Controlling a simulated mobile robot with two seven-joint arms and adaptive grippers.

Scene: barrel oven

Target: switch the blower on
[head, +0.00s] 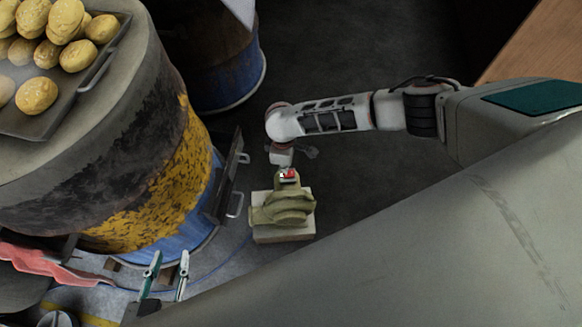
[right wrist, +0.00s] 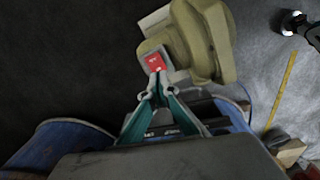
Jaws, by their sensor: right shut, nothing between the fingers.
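The blower (head: 282,212) is an olive-green housing on a pale block, on the floor right of the barrel oven. It also shows in the right wrist view (right wrist: 215,45). A red switch (head: 290,173) sits on its top; in the right wrist view the red switch (right wrist: 157,63) lies just beyond my fingertips. My right gripper (right wrist: 158,80) is shut and empty, its tips at the switch's near edge; I cannot tell whether they touch it. In the head view it is largely hidden behind my wrist. My left gripper (head: 168,272) is open and empty at the lower left, away from the blower.
The barrel oven (head: 170,185) stands at the left, with a tray (head: 105,75) of several buns on top. An open metal door (head: 225,178) juts towards the blower. A blue barrel (head: 225,85) stands behind. Dark floor right of the blower is clear.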

